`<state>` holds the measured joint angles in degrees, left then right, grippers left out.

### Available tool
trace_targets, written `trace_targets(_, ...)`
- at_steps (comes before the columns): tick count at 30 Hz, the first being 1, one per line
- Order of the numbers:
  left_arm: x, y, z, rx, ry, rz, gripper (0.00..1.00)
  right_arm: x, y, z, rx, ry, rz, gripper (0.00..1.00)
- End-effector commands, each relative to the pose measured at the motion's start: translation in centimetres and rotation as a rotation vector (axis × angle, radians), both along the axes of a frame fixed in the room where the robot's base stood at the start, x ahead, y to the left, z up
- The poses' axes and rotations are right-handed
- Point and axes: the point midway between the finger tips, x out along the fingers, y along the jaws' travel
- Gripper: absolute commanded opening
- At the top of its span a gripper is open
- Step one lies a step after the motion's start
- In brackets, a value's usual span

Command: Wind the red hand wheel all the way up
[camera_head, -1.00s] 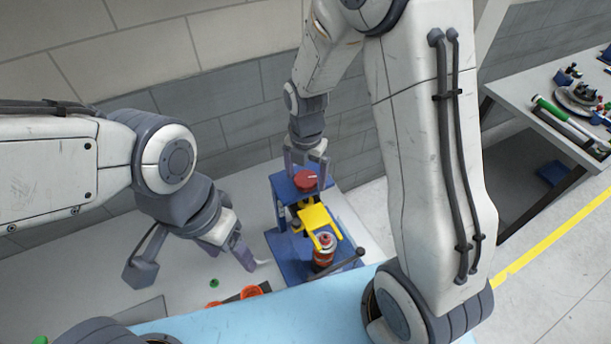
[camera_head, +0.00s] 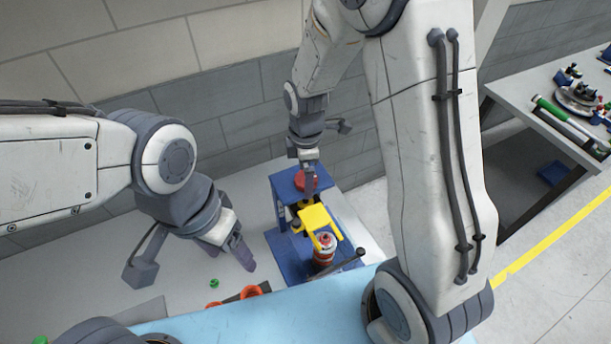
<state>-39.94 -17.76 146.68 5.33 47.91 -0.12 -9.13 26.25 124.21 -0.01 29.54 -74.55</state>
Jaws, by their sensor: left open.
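The red hand wheel (camera_head: 299,182) sits on top of the blue fixture (camera_head: 285,186), partly hidden by my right gripper. My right gripper (camera_head: 309,188) points down at the wheel from above. It shows edge-on, one finger across the front of the wheel, so its opening and grip on the wheel cannot be told. A yellow part (camera_head: 315,217) sits lower on the fixture, above a red and white cylinder (camera_head: 324,250). My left gripper (camera_head: 244,256) is open and empty, left of the fixture and apart from it.
Orange rings (camera_head: 252,291) and a small green piece (camera_head: 214,283) lie below my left gripper. A dark lever (camera_head: 345,262) sticks out at the fixture's lower right. A light-blue surface (camera_head: 270,318) lies in front. A grey side table (camera_head: 520,100) with tools stands far right.

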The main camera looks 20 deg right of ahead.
Motion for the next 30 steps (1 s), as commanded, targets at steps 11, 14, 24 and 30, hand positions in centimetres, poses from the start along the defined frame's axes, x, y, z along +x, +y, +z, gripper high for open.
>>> trace_targets(11,0.0,0.0,0.0,0.0,0.0,0.0,0.69,0.0,0.0,0.0,0.0,0.0,-0.342,0.93)
trace_targets(14,0.0,0.0,0.0,0.0,0.0,0.0,0.69,0.0,0.0,0.0,0.0,0.0,-0.436,0.93)
trace_targets(24,0.0,0.0,0.0,0.0,0.0,0.0,0.69,0.0,0.0,0.0,0.0,0.0,-0.494,0.7)
trace_targets(30,0.0,0.0,0.0,0.0,0.0,0.0,0.69,-0.01,0.0,0.0,0.0,0.0,-0.492,0.09)
